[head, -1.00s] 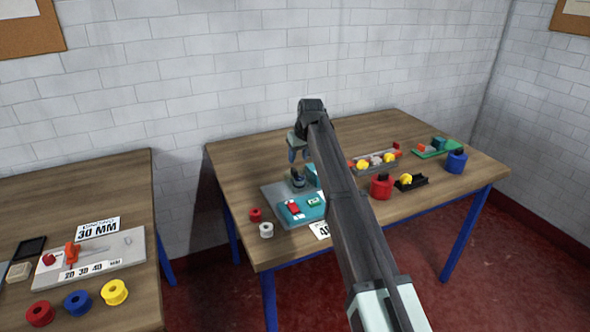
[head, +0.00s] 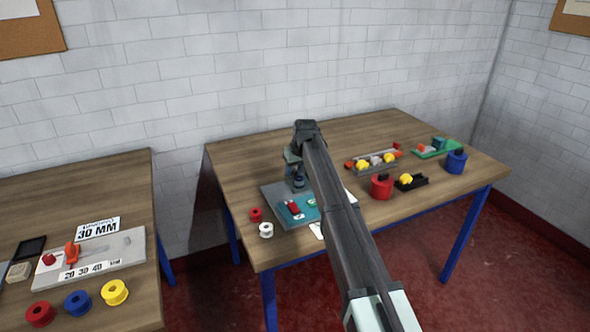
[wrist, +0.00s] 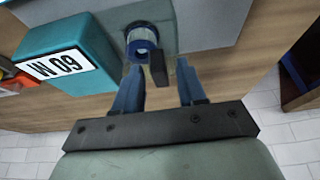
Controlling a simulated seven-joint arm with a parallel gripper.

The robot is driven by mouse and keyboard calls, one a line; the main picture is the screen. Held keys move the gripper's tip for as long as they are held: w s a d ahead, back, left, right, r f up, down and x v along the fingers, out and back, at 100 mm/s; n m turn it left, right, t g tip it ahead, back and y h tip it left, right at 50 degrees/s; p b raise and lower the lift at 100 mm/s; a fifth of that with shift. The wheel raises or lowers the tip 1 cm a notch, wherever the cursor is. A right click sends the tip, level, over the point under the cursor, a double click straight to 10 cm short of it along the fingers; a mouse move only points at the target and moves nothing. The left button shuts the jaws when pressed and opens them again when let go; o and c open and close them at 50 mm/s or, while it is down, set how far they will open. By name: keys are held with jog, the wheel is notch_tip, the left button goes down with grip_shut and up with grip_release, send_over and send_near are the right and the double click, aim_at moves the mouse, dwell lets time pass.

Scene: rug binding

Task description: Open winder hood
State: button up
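Which part is the hood is not clear. My gripper (wrist: 159,72) is open, its blue fingers on either side of the tab with gaps visible. It also shows in the head view (head: 296,174).
A red spool (head: 256,214) and a white spool (head: 266,230) stand left of the winder. A red canister (head: 381,187), a blue canister (head: 456,162) and trays stand to the right. The back of the table is clear. A second table (head: 130,195) stands at the left.

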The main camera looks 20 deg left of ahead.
grip_shut()
dwell(0.3)
jog(key=s+a, duration=0.5)
jog(key=s, duration=0.1)
jog(key=shift+a+f, duration=0.1)
jog(key=shift+a, duration=0.2)
jog(key=shift+o, duration=0.4)
grip_release()
jog(key=shift+w, duration=0.15)
jog(key=v, duration=1.4)
